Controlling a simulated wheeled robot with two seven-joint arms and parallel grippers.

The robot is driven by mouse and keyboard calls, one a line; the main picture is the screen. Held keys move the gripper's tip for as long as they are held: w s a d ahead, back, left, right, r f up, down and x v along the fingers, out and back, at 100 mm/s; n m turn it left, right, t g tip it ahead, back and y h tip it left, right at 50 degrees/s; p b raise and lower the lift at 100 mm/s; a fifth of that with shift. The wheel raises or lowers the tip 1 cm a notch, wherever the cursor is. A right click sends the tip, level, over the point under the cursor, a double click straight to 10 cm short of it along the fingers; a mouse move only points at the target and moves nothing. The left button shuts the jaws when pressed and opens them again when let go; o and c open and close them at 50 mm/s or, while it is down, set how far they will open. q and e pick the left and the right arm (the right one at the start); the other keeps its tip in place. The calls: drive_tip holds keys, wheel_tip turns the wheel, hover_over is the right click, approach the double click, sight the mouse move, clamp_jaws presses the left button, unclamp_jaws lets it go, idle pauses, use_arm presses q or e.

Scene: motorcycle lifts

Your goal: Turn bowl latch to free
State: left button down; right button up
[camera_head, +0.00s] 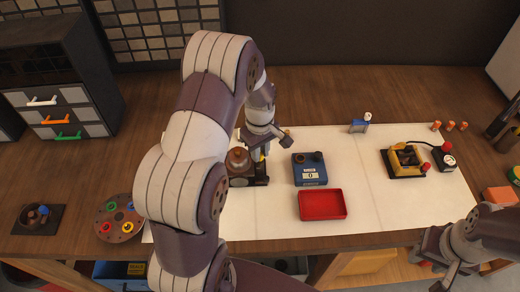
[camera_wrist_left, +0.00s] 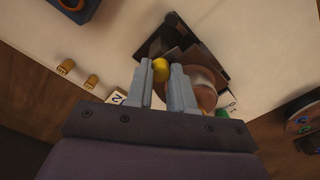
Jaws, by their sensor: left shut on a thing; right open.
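The brown round bowl (camera_head: 239,160) sits on a dark base at the left end of the white mat, partly hidden by my left arm. In the left wrist view the bowl (camera_wrist_left: 203,86) and its black base (camera_wrist_left: 207,55) lie just beyond and beside the fingers. A yellow latch knob (camera_wrist_left: 159,68) is between the tips of my left gripper (camera_wrist_left: 161,72), which is shut on it. In the head view my left gripper (camera_head: 259,148) is over the base's right side. Its latch angle cannot be told. My right gripper (camera_head: 438,270) is open and empty at the lower right.
A blue box (camera_head: 310,170) and a red tray (camera_head: 322,205) lie right of the bowl. A yellow device (camera_head: 406,160) stands further right. A round plate with coloured rings (camera_head: 119,218) is at the left. Small tags marked 2 (camera_wrist_left: 118,97) and 0 (camera_wrist_left: 232,105) stand near the bowl.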

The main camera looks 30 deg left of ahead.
use_arm(q)
drive_tip(key=shift+w+a+r+n, duration=0.1)
drive_tip(key=shift+r+n, duration=0.05)
drive_tip(key=shift+n, duration=0.4)
drive_tip(key=shift+w+r+n, duration=0.1)
drive_tip(key=shift+n, duration=0.45)
drive_tip(key=c, duration=1)
unclamp_jaws()
drive_tip(key=shift+s+f, duration=0.1)
drive_tip(key=shift+f, duration=0.05)
wheel_tip(320, 180, up, 13)
drive_tip(key=shift+f+b, duration=0.15)
drive_tip(key=shift+b, duration=0.35)
